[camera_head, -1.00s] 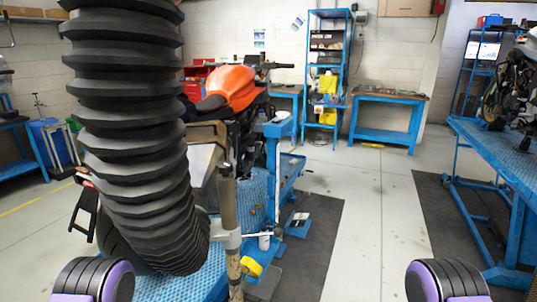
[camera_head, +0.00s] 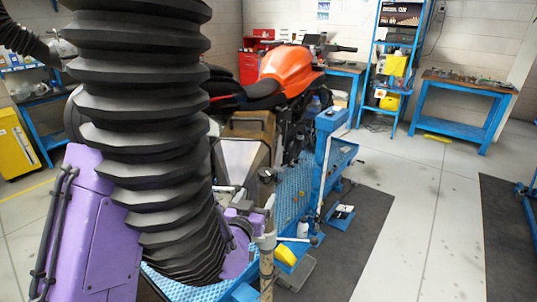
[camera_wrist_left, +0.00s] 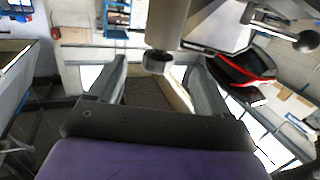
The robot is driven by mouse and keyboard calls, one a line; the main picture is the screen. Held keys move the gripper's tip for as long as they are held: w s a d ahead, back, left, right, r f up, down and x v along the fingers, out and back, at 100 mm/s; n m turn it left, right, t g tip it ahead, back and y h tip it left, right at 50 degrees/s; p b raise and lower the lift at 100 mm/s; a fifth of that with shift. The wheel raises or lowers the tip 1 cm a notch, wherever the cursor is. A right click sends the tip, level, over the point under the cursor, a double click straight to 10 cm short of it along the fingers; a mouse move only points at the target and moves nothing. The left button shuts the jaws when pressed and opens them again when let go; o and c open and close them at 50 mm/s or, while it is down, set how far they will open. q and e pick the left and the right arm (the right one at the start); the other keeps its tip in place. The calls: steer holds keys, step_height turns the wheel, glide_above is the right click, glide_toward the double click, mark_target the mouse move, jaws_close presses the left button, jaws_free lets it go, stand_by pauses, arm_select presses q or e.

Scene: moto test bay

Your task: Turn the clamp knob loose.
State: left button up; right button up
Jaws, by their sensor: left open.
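In the left wrist view, a short dark round knob (camera_wrist_left: 157,62) hangs at the end of a thick brownish-grey post. My left gripper (camera_wrist_left: 158,72) is open, its grey fingers on either side of the knob in the picture; I cannot tell whether either touches it. A metal rod with a dark ball end (camera_wrist_left: 305,41) sticks out at the right. In the head view, a clamp collar (camera_head: 265,242) with a side rod sits on an upright post (camera_head: 267,280). My right gripper is out of view.
The black ribbed hose (camera_head: 145,130) fills much of the left foreground. An orange motorcycle (camera_head: 290,68) stands behind on a blue lift (camera_head: 290,190). A blue column (camera_head: 328,150) rises beside it. The floor (camera_head: 410,210) at the right is clear.

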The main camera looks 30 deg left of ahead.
mark_target(268, 168)
arm_select(q)
steer(key=shift+t, duration=0.4)
steer(key=w+a+r+p, duration=0.1)
steer(key=w, duration=0.2)
steer(key=w+a+r+p, duration=0.1)
steer(key=w, duration=0.2)
steer(key=w+a+r+p, duration=0.1)
steer(key=w+p, duration=0.1)
steer(key=w, duration=0.2)
steer(key=shift+w+a, duration=0.15)
steer(key=shift+w, duration=0.3)
steer(key=c, duration=1)
